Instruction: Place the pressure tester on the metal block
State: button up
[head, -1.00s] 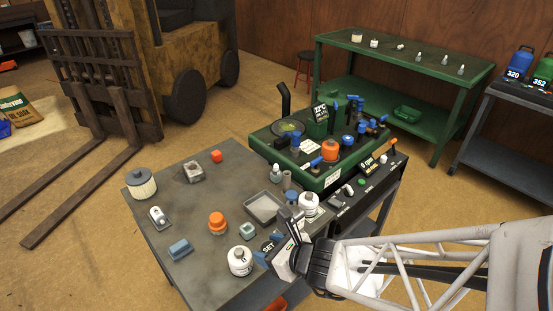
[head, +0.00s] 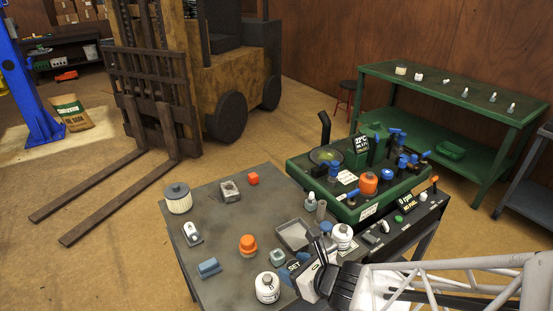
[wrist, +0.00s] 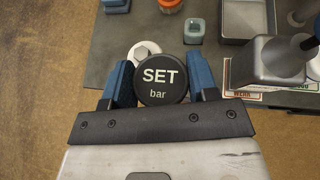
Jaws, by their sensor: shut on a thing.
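My gripper (wrist: 162,85) is shut on a round dark disc marked "SET bar" (wrist: 160,80), which I take to be the pressure tester. The disc sits between the two blue fingers. In the head view my gripper (head: 308,265) holds it (head: 293,266) over the front right of the grey table, and the arm comes in from the right. A small grey metal block (head: 229,191) with a mark or hole on top stands at the back of the table, far from my gripper. Whether the disc touches the table cannot be told.
The grey table (head: 215,235) bears a white can (head: 267,288), another white can (head: 342,237), an orange-capped jar (head: 248,245), a teal block (head: 278,257), a shallow tray (head: 293,234) and a ribbed filter (head: 178,198). A green bench unit (head: 345,205) stands behind right.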

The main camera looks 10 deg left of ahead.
jog(key=w+a+r, duration=0.2)
jog(key=w+a, duration=1.9)
jog(key=w, duration=0.2)
jog(key=shift+w+a+r, duration=0.15)
jog(key=shift+w+a, duration=0.15)
jog(key=shift+w, duration=0.05)
jog(key=shift+w, duration=0.1)
send_over(229, 187)
jog(key=shift+f, duration=0.75)
jog(key=shift+d+f, duration=0.1)
jog(key=shift+f, duration=1.65)
jog(key=shift+f, duration=0.15)
